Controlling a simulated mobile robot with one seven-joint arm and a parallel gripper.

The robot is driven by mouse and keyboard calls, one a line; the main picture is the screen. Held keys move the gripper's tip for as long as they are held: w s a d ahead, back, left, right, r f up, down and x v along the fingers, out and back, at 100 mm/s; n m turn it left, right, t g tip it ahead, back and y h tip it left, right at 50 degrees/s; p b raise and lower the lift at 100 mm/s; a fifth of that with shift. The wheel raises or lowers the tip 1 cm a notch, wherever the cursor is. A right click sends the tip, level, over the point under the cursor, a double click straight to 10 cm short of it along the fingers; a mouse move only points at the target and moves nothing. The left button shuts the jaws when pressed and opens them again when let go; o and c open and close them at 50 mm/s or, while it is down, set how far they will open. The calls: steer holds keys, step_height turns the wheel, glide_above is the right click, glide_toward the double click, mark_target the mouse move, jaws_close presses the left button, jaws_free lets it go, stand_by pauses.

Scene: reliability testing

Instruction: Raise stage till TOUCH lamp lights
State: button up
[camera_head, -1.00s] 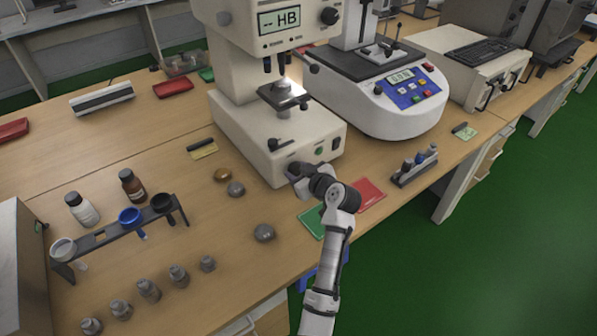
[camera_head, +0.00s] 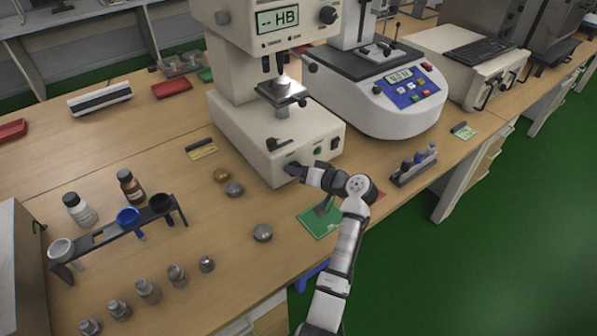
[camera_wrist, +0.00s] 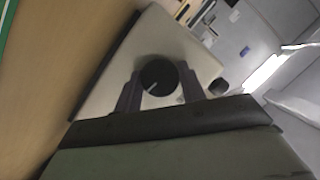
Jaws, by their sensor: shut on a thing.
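The cream hardness tester (camera_head: 233,118) stands at the middle back, its display (camera_head: 278,20) reading "-- HB". Its small stage (camera_head: 282,91) sits under the head, bearing a grey piece; any gap above is too small to tell. A dark round knob (camera_wrist: 158,77) with a white pointer line is low on the tester's front. My gripper (camera_head: 293,170) is shut on this knob, one finger on each side in the wrist view. A green round button or lamp (camera_head: 318,151) is on the front, right of the knob. I cannot read which lamp is TOUCH, or whether it is lit.
A second bench instrument (camera_head: 400,118) with a blue keypad stands to the right. A green mat (camera_head: 318,222) lies below my arm. Grey round pieces (camera_head: 262,232), a black rack with cups (camera_head: 95,240) and a rack (camera_head: 413,165) are on the wooden bench (camera_head: 90,170).

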steer(key=shift+m+y, duration=0.3)
steer(key=shift+m, duration=0.1)
stand_by(0.3)
steer(key=o, duration=1)
steer(key=shift+d, duration=0.1)
steer(key=b+v, duration=0.3)
steer(key=v, duration=1)
steer(key=shift+s+d+r+b, duration=0.1)
steer(key=shift+s+d+b, duration=0.15)
steer(key=shift+b, duration=0.1)
